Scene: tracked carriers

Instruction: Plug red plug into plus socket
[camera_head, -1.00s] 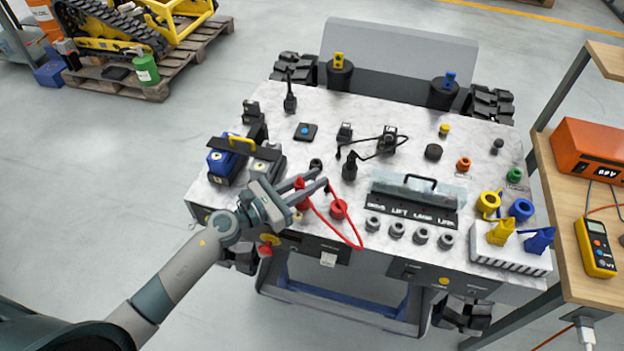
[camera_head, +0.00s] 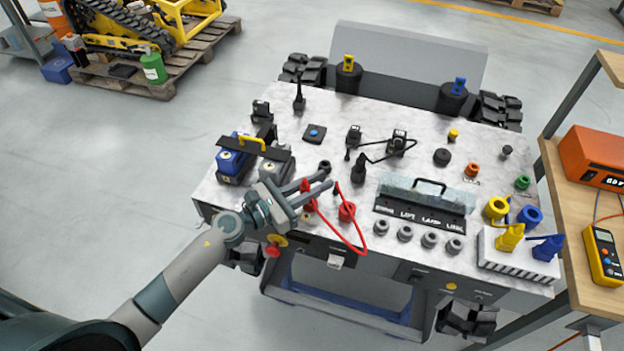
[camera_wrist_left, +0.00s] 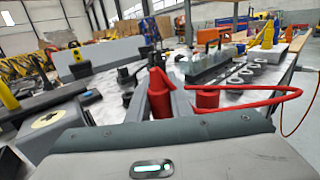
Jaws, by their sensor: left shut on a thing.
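My left gripper (camera_head: 325,181) reaches over the front left of the marble-topped carrier and is shut on the red plug (camera_head: 308,197). In the left wrist view the red plug (camera_wrist_left: 159,92) stands upright between the two fingers. Just to its right is a red round fitting (camera_head: 347,211), which also shows in the left wrist view (camera_wrist_left: 207,100). A red cable (camera_head: 358,240) loops out over the front edge beside it. I cannot read a plus mark on any socket, and the plug's lower end is hidden. My right gripper is not in view.
A blue battery-like block (camera_head: 232,163) is on the left. A dark socket (camera_head: 324,167) sits just behind the fingers. Yellow and blue plugs (camera_head: 509,238) stand at the front right.

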